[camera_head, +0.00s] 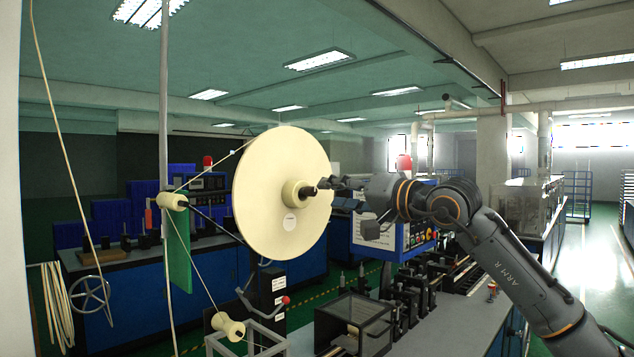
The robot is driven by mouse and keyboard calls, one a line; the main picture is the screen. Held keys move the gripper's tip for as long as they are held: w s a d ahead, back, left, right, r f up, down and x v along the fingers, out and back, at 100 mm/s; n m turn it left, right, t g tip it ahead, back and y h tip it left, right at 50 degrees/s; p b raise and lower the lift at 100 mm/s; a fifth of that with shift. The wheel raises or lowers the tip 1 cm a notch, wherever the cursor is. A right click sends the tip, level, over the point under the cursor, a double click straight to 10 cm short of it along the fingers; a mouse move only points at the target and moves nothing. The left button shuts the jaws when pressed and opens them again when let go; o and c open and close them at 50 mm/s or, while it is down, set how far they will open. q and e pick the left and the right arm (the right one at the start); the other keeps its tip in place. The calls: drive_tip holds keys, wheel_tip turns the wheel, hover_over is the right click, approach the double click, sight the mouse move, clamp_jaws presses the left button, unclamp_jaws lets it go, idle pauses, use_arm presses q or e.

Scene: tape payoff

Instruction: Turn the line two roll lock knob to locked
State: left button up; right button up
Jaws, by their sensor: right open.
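A large cream tape roll disc (268,205) faces me at the middle left, with a cream hub (294,194) at its centre. My right gripper (333,190) is at the end of the arm from the lower right. Its fingers are open close to the right of the knob; whether they touch it cannot be told. I cannot read the knob's lock marking. My left gripper is not in view.
A tape line runs over a small upper roller (173,201) and a lower roller (229,327). A thin pole (164,120) stands left of the disc. A blue control box (405,240) and a machine bench (455,330) lie behind and below my right arm.

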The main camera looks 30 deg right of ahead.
sight(315, 192)
drive_tip(key=p+x, duration=0.1)
drive_tip(key=x, duration=0.3)
drive_tip(key=shift+w+r+p, duration=0.15)
drive_tip(key=shift+p, duration=0.2)
drive_tip(key=shift+w+a, duration=0.25)
drive_tip(key=shift+w, duration=0.25)
clamp_jaws()
